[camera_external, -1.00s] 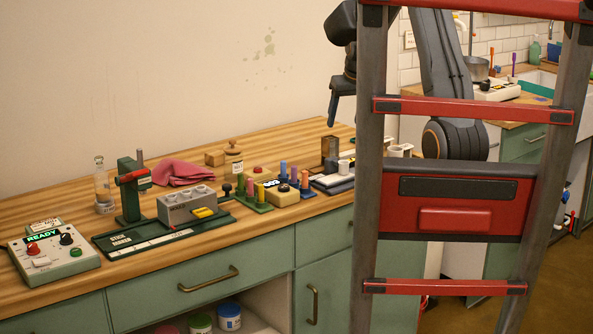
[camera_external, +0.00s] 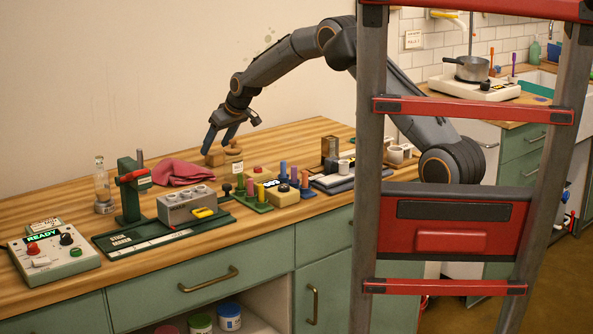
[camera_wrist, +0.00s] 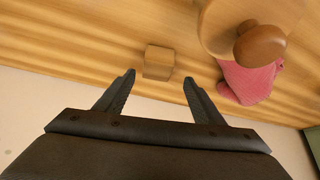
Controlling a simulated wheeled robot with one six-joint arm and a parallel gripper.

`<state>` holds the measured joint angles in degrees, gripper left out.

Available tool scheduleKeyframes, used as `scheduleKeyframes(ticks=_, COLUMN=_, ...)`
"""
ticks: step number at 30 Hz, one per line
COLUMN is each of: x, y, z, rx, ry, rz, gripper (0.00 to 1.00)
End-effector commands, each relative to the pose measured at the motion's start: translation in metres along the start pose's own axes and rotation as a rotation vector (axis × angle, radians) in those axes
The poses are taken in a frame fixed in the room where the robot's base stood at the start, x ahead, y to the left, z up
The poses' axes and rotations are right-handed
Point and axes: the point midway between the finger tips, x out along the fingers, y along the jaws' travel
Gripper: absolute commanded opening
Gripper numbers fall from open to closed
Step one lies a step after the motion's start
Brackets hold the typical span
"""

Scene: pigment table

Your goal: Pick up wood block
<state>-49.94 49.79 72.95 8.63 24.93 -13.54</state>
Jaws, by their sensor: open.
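The wood block (camera_wrist: 158,62) is a small plain cube on the wooden tabletop. In the wrist view it lies just beyond my fingertips, between their lines and a little nearer the left one. In the external view the block (camera_external: 214,158) shows in part, below my fingers and behind a cork-topped jar (camera_external: 233,165). My gripper (camera_external: 218,142) is open and empty, pointing down above the block. Its two dark fingers are spread wide in the wrist view (camera_wrist: 158,80).
The jar's round wooden stopper (camera_wrist: 261,44) is close on the right in the wrist view, beside a pink cloth (camera_wrist: 250,82). A wall stands behind the table. Several coloured pegs (camera_external: 293,172) and a grey block with holes (camera_external: 187,205) stand toward the front.

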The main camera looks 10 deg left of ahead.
Motion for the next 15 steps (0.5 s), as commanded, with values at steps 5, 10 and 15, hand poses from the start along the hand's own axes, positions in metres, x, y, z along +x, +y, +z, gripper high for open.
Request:
scheduleKeyframes(ticks=5, x=0.022, y=0.005, z=0.006, rx=0.002, ry=-0.003, rz=0.000, gripper=0.62)
scheduleKeyframes(ticks=10, x=0.039, y=0.005, z=0.006, rx=0.001, ry=-0.002, rz=0.000, gripper=0.62)
scheduleKeyframes(ticks=15, x=0.044, y=0.006, z=0.005, rx=0.001, ry=0.000, rz=0.000, gripper=0.62)
